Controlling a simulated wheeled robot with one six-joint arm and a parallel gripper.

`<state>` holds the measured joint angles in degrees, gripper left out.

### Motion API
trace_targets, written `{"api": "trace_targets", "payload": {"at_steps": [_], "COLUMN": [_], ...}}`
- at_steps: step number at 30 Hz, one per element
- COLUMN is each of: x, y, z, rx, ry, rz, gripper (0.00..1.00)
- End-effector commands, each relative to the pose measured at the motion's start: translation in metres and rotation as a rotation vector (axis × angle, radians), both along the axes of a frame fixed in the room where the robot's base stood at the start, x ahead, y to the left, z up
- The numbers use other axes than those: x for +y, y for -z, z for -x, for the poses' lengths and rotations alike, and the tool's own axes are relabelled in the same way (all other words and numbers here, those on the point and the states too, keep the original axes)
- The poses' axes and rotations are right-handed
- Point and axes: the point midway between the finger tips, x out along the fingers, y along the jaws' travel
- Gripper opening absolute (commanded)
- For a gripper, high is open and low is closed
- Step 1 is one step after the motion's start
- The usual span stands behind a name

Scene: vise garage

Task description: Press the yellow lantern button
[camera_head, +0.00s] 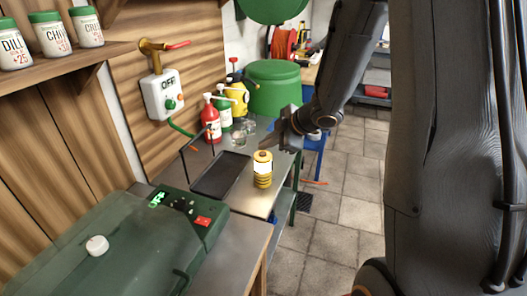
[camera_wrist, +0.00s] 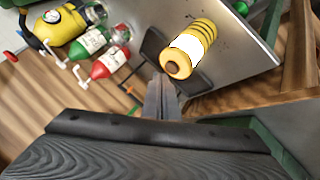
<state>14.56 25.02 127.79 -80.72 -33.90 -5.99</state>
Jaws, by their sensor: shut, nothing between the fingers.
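The yellow lantern (camera_head: 263,169) stands upright on the metal bench, beside a dark tray (camera_head: 208,190). It has a bright white band around its middle and yellow rings below. In the wrist view the lantern (camera_wrist: 201,38) is seen from its top end, where a small round brown button (camera_wrist: 173,68) sits in the yellow cap. My gripper (camera_head: 272,145) is above the lantern, a little to its right in the head view. In the wrist view my gripper's fingers (camera_wrist: 161,88) are shut and empty, with their tips close to the cap in the picture. I cannot tell the exact gap.
Red (camera_head: 211,124) and green (camera_head: 223,109) pump bottles, a yellow sprayer (camera_head: 240,98) and clear glasses (camera_head: 240,138) stand farther back on the bench. A green case (camera_head: 110,250) fills the near left. A wall box marked OFF (camera_head: 163,95) hangs behind. Tiled floor lies right.

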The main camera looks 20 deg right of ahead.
Motion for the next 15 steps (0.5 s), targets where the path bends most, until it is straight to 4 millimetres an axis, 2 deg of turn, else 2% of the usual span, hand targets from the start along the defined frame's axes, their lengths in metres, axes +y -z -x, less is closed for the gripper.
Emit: {"api": "trace_targets", "payload": {"at_steps": [15], "x": [0.0002], "y": [-0.0070], "z": [0.0003], "rx": [0.000], "ry": [0.000], "rz": [0.000], "gripper": [0.00]}}
